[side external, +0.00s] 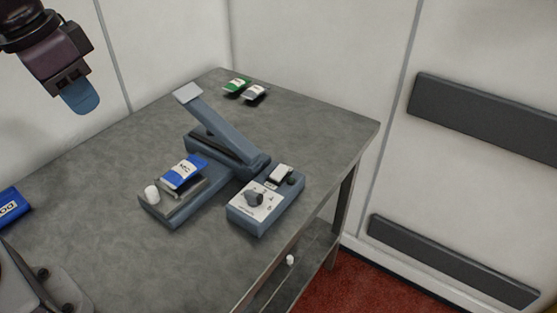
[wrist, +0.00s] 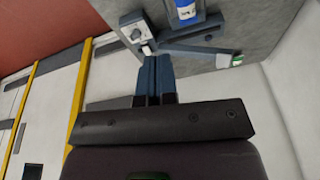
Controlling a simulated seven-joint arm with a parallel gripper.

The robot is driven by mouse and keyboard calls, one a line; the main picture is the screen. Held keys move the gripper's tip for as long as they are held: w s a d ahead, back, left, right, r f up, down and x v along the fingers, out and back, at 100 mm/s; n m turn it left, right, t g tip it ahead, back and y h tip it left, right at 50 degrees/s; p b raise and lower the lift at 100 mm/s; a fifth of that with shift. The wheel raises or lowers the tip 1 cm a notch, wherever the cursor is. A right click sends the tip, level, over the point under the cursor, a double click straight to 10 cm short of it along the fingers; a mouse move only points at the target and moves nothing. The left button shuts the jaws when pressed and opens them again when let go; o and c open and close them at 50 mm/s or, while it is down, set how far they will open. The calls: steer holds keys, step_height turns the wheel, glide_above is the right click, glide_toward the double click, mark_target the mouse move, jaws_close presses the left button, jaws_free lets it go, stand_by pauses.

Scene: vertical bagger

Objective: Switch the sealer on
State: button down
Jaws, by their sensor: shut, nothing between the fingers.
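The sealer stands on the grey table, with its blue-grey lever arm (side external: 228,135) raised at a slant and a pale pad at its upper end. Its control box (side external: 262,218) is at the front right, with a dark knob (side external: 254,198) on a pale panel and a white switch (side external: 281,172) behind it. I cannot tell the switch's position. A blue bag (side external: 183,172) rests on the sealer's left part. My gripper (side external: 82,106) is shut and empty, high at the upper left, well away from the box. The wrist view shows its blue fingers (wrist: 157,60) together, with the box (wrist: 135,28) beyond.
A green packet (side external: 237,86) and a grey-white packet (side external: 257,93) lie at the table's back. Another blue bag (side external: 12,206) lies at the left edge. A white knob (side external: 152,194) is by the sealer's left end. The table's (side external: 110,165) left middle is clear.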

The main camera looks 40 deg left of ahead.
steer(key=w+d+f+m+g, duration=0.1)
steer(key=w+d+f+m, duration=0.2)
steer(key=w, duration=0.3)
steer(key=w+d+f+m+g, duration=0.1)
steer(key=w+d+f+m, duration=0.1)
steer(key=w, duration=0.4)
steer(key=m+t, duration=0.1)
steer(key=m, duration=1)
glide_above(282, 168)
steer(key=s, duration=0.3)
step_height(282, 168, down, 7)
steer(key=shift+w, duration=0.15)
steer(key=shift+f, duration=0.15)
steer(key=f, duration=0.4)
steer(key=w+f, duration=0.1)
steer(key=f, duration=0.4)
steer(key=w+f, duration=0.1)
steer(key=f, duration=0.3)
steer(key=shift+w+f, duration=0.1)
steer(key=shift+f, duration=0.2)
